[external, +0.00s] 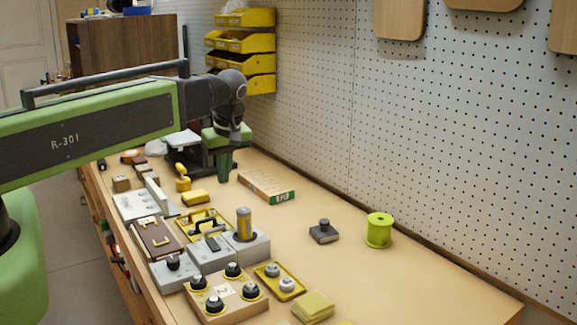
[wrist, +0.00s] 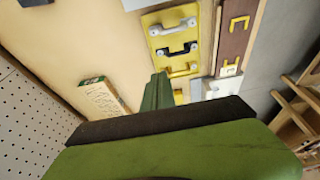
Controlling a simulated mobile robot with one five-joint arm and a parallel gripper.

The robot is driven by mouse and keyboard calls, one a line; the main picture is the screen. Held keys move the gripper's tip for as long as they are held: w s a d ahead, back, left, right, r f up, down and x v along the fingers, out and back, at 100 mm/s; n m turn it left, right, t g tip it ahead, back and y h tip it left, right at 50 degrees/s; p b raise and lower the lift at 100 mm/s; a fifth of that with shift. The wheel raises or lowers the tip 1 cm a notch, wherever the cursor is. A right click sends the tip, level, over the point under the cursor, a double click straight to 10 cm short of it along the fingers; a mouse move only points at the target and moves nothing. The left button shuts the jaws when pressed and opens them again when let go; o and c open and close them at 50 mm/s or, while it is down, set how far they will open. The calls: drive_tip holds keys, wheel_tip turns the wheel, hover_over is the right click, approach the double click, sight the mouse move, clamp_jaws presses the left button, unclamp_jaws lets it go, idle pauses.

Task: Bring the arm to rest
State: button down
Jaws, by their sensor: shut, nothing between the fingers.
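My gripper (external: 224,174) hangs at the end of my green and dark grey arm, above the far part of the bench (external: 375,285). Its green fingers point down and are shut with nothing between them. In the wrist view the fingers (wrist: 157,92) appear as a single green shape, and the large green body below hides part of the bench. The gripper is near a flat green and tan box (external: 266,186), which also shows in the wrist view (wrist: 103,97). I cannot tell the exact height of the fingertips above the bench.
Grey blocks, a wooden knob board (external: 225,296) and a yellow plate with handles (wrist: 172,40) crowd the bench's left side. A lime spool (external: 378,230) and a dark stamp-like block (external: 323,232) stand right. A pegboard (external: 440,130) and yellow bins (external: 245,62) line the back. The right front is clear.

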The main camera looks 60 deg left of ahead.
idle(0.5)
drive_tip(key=d+f+m+h, duration=0.1)
drive_tip(key=d+m+h, duration=0.2)
drive_tip(key=d+m, duration=1.5)
drive_tip(key=d, duration=1)
drive_tip(key=shift+s+d, duration=0.3)
drive_tip(key=shift+s, duration=0.1)
